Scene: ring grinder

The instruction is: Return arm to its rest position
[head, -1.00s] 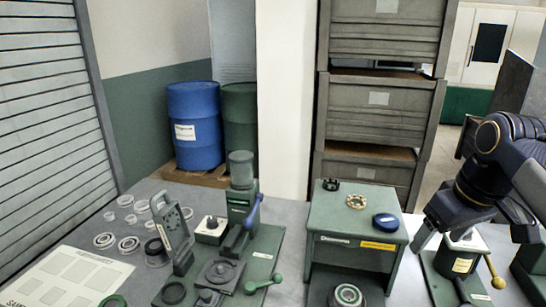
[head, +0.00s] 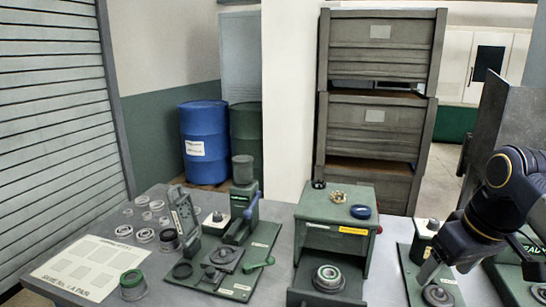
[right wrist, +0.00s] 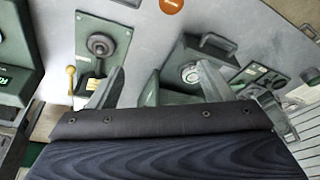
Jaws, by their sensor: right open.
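My right arm (head: 490,222) comes in from the right edge in the head view. Its gripper (head: 480,268) hangs over the right part of the bench, partly in front of the green station with a round knob (head: 425,228). In the right wrist view the two grey fingers of the gripper (right wrist: 160,86) stand wide apart with nothing between them. Beyond them that station's plate (right wrist: 101,45) and the green press stand (right wrist: 180,90) show on the bench. My left gripper is in neither view.
A green stand (head: 335,222) with small rings on top is mid-bench. A green fixture (head: 240,225) with a blue lever, several rings (head: 145,235) and a green-rimmed cup (head: 132,285) are on the left. Metal crates (head: 375,120) and a blue drum (head: 205,145) stand behind.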

